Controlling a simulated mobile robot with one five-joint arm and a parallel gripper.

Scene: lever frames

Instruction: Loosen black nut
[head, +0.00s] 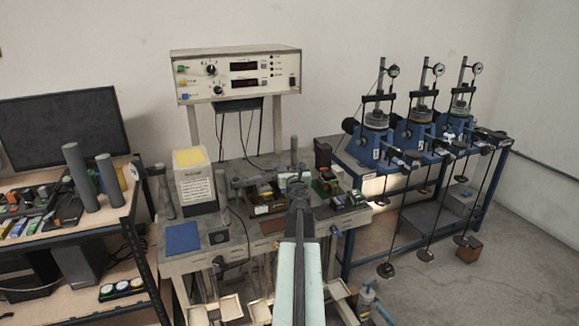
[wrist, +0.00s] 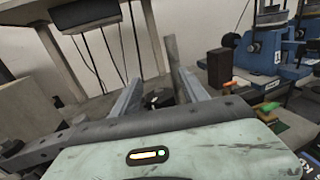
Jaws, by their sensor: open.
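My gripper (head: 299,190) reaches out over the middle of the workbench, seen from behind in the head view. In the wrist view my gripper (wrist: 160,84) has its two grey fingers apart. A small dark round part (wrist: 160,99) shows between and beyond the fingers, close to the foot of a grey upright post (wrist: 172,58). It may be the black nut, but it is too small to tell, and I see no contact with the fingers. In the head view my own arm hides this spot; the post (head: 294,150) shows just above it.
A control box (head: 237,77) stands behind the workbench. A white block with a yellow top (head: 195,185) and a blue pad (head: 182,238) are on the left. A brown box (head: 323,155) stands right of the post. Blue machines (head: 375,145) with hanging weights fill the right table.

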